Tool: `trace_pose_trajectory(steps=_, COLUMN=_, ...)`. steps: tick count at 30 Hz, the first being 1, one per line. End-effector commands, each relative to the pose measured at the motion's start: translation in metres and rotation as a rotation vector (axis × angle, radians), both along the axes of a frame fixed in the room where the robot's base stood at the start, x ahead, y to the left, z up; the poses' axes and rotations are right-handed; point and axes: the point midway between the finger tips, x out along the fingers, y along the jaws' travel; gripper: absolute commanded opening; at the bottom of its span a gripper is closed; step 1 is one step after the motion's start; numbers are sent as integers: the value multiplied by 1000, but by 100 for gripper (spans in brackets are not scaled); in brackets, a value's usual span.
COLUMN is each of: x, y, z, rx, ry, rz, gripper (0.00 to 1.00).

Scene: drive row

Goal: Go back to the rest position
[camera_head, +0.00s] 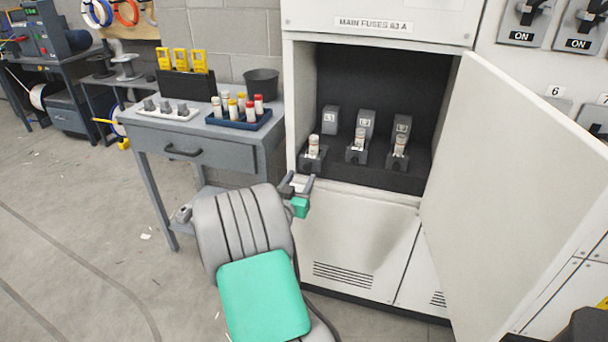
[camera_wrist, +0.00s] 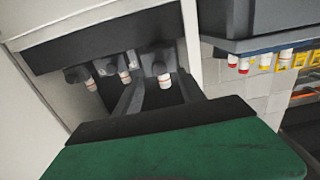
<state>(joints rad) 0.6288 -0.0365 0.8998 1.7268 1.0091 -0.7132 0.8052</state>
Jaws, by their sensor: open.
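My gripper (camera_head: 300,184) is in front of the open fuse cabinet (camera_head: 350,193), near the lower left of its opening. Its jaws are open and nothing shows between them; they also show in the wrist view (camera_wrist: 160,98). Inside the cabinet, three fuses stand in a row of holders: left (camera_head: 314,143), middle (camera_head: 360,138) and right (camera_head: 400,144). In the wrist view, which is turned over, one fuse (camera_wrist: 164,80) lies beyond the gripper fingers. I cannot tell how far apart they are.
The cabinet door (camera_head: 510,160) stands open to the right. To the left, a grey workbench (camera_head: 168,144) carries a blue tray (camera_head: 238,122) of several fuses, a white tray (camera_head: 145,114) with grey parts and a dark bucket (camera_head: 262,84). The floor at left is mostly clear.

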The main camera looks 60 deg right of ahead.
Motion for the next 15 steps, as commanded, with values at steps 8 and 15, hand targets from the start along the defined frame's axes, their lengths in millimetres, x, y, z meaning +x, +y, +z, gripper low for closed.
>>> trace_pose_trajectory(steps=8, x=-9, y=34, z=0, rx=0, ry=0, rz=1, gripper=47)
trace_pose_trajectory(steps=15, x=-9, y=33, z=0, rx=0, ry=0, rz=-1, gripper=47)
